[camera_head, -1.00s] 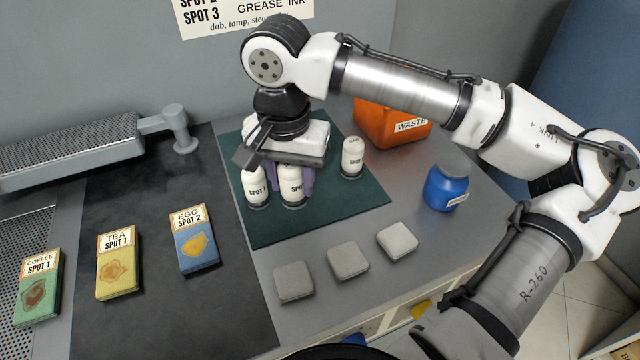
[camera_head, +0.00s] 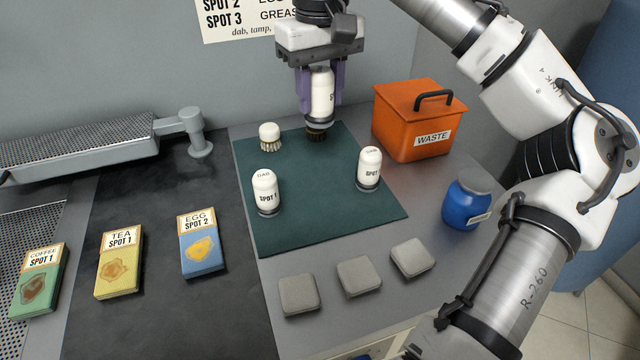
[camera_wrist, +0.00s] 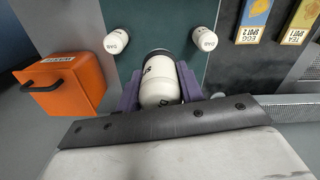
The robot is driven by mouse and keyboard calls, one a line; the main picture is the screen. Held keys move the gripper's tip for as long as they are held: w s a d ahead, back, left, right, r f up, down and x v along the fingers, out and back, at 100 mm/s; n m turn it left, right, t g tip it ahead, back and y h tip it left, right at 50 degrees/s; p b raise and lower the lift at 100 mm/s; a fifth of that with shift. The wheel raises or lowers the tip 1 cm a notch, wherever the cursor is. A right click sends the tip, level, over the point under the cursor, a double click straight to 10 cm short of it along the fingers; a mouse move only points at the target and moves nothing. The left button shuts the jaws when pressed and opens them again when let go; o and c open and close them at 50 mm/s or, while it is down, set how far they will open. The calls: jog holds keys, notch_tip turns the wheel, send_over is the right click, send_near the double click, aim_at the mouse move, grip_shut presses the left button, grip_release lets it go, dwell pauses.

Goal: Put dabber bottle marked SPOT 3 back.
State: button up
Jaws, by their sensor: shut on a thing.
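My gripper (camera_head: 320,100) is shut on a white dabber bottle (camera_head: 323,92), held upright above the back of the dark green mat (camera_head: 315,220). Its label shows only "SP"; the number is hidden. It also shows between the purple fingers in the wrist view (camera_wrist: 160,88). Two other white dabber bottles stand upright on the mat. The left bottle (camera_head: 265,190) reads SPOT 1; the right bottle (camera_head: 369,168) reads SPOT, its number unclear. A gap lies between them.
A white-topped brush (camera_head: 269,136) stands at the mat's back left. The orange WASTE bin (camera_head: 418,120) and blue jar (camera_head: 466,204) are at right. Grey pads (camera_head: 360,276) lie in front; stain cards (camera_head: 199,245) lie left.

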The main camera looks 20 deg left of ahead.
aim_at(320, 119)
notch_tip(320, 119, down, 17)
jog(key=shift+r+p, duration=0.1)
jog(key=shift+p, duration=0.25)
jog(key=shift+f, duration=0.25)
jog(key=o, duration=1)
jog(key=shift+r, duration=0.15)
notch_tip(320, 119, up, 12)
jog(key=shift+r+b, duration=0.1)
jog(key=shift+b, duration=0.45)
